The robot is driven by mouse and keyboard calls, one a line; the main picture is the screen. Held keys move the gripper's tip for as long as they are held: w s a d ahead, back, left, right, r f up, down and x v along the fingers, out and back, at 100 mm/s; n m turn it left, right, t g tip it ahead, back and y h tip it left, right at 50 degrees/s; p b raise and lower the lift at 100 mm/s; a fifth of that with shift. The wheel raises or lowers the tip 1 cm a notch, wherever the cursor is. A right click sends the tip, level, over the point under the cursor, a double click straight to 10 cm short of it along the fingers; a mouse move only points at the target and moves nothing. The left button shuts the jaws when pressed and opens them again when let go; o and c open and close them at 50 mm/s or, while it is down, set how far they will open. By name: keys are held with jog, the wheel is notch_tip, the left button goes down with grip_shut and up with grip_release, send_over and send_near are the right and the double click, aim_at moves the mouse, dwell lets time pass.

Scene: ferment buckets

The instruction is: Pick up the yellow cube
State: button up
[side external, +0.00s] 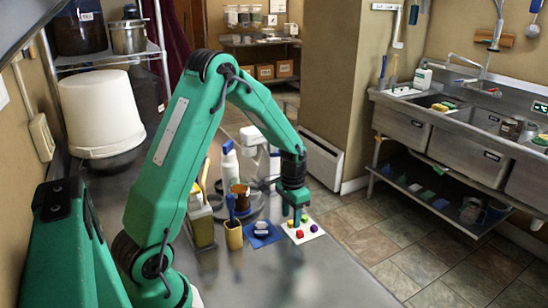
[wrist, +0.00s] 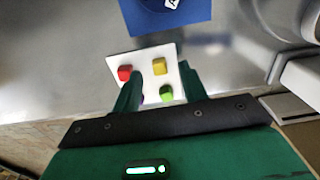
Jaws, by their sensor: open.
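The yellow cube (wrist: 159,66) sits on a small white board (wrist: 150,52), between the tips of my gripper in the wrist view. My gripper (side external: 293,216) is open and points down over the board; it also shows in the wrist view (wrist: 159,68), its two green fingers apart. The yellow cube also shows in the side view (side external: 290,224), just below the fingers. I cannot tell the exact height gap or whether the fingers touch it.
On the same board are a red cube (wrist: 124,72), a green piece (wrist: 166,93) and a purple piece (side external: 313,228), mostly hidden by the left finger in the wrist view. A blue mat (side external: 264,236) lies beside the board. A yellow holder (side external: 233,236) stands further left. The front counter is clear.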

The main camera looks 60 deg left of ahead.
jog(key=shift+f, duration=0.8)
grip_shut()
